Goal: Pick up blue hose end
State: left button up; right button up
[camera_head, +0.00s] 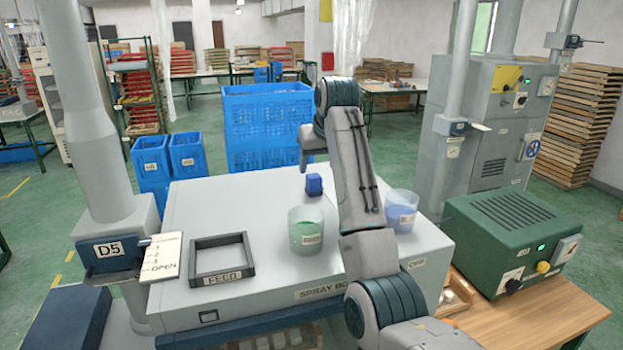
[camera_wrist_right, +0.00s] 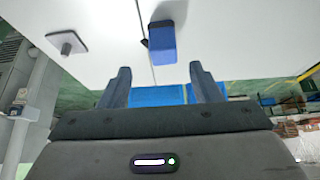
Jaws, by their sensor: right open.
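The blue hose end (camera_head: 314,184) is a small blue block near the middle of the white spray booth top (camera_head: 250,205). It is behind the green cup (camera_head: 306,228), beside my right arm. In the right wrist view the blue hose end (camera_wrist_right: 162,43) shows beyond the fingertips, roughly in line with the gap between them. My right gripper (camera_wrist_right: 160,75) is open, with nothing between its fingers. In the head view the right arm hides most of that gripper. My left gripper is not in view.
A blue cup (camera_head: 401,212) stands right of my right arm. A dark frame marked FEED (camera_head: 222,279) lies at the left of the booth top. A grey post (camera_head: 90,110) rises at left. A green box (camera_head: 515,235) stands at right. Blue crates (camera_head: 268,120) stand behind.

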aim_at(313, 176)
jog(key=shift+w+f+p, duration=0.15)
jog(key=shift+f+p, duration=0.15)
jog(key=shift+f, duration=0.25)
jog(key=shift+w+a+f, duration=0.1)
jog(key=shift+w+f, duration=0.05)
jog(key=shift+f, duration=0.1)
jog(key=shift+w+a+f+p, duration=0.1)
jog(key=shift+w+f+p, duration=0.2)
jog(key=shift+p, duration=0.15)
jog(key=p+x, duration=0.2)
jog(key=x, duration=0.1)
jog(key=shift+s+a+p, duration=0.1)
jog(key=shift+a+p, duration=0.2)
jog(key=shift+p, duration=0.05)
jog(key=shift+f, duration=0.35)
jog(key=shift+w+f+p, duration=0.25)
jog(key=shift+f+p, duration=0.05)
jog(key=shift+w+f, duration=0.1)
jog(key=shift+f, duration=0.1)
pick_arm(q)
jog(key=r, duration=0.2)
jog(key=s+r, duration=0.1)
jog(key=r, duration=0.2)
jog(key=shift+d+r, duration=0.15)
pick_arm(e)
jog(key=c, duration=1)
